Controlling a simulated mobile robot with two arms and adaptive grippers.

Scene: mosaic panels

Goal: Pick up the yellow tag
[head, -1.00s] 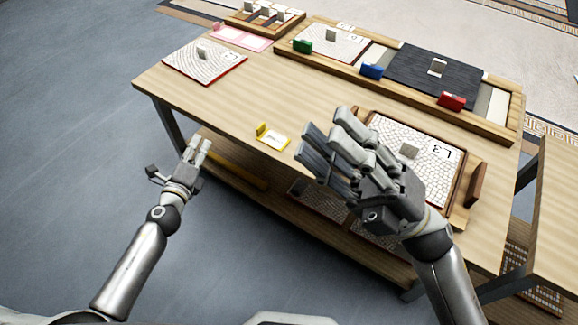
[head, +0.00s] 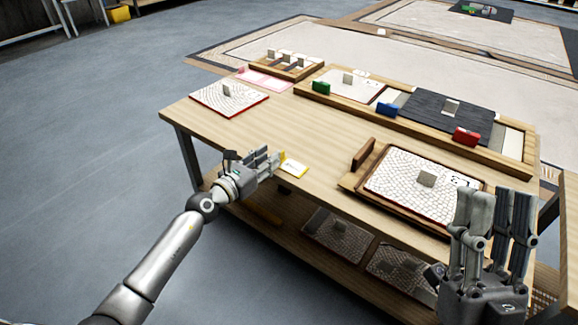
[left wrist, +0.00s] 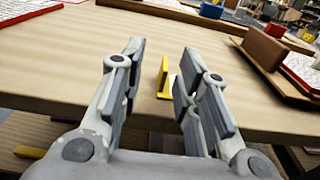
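The yellow tag (head: 293,166) lies near the front edge of the table (head: 240,130), with a white face and an upright yellow part. In the left wrist view the yellow tag (left wrist: 163,76) shows between my fingers, beyond the tips. My left gripper (head: 268,158) is at the table edge just left of the tag, pointing towards it, open and empty. Its spread fingers (left wrist: 163,62) also show in the left wrist view. It partly covers the tag in the head view. My right gripper (head: 492,210) is open and empty in front of the tray at the right.
A brown-edged tray (head: 350,182) with a white mosaic panel stands right of the tag. A long wooden rack (head: 410,120) with green, blue and red tags runs along the back. A red-edged panel (head: 230,97) lies at the far left. The middle of the table is clear.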

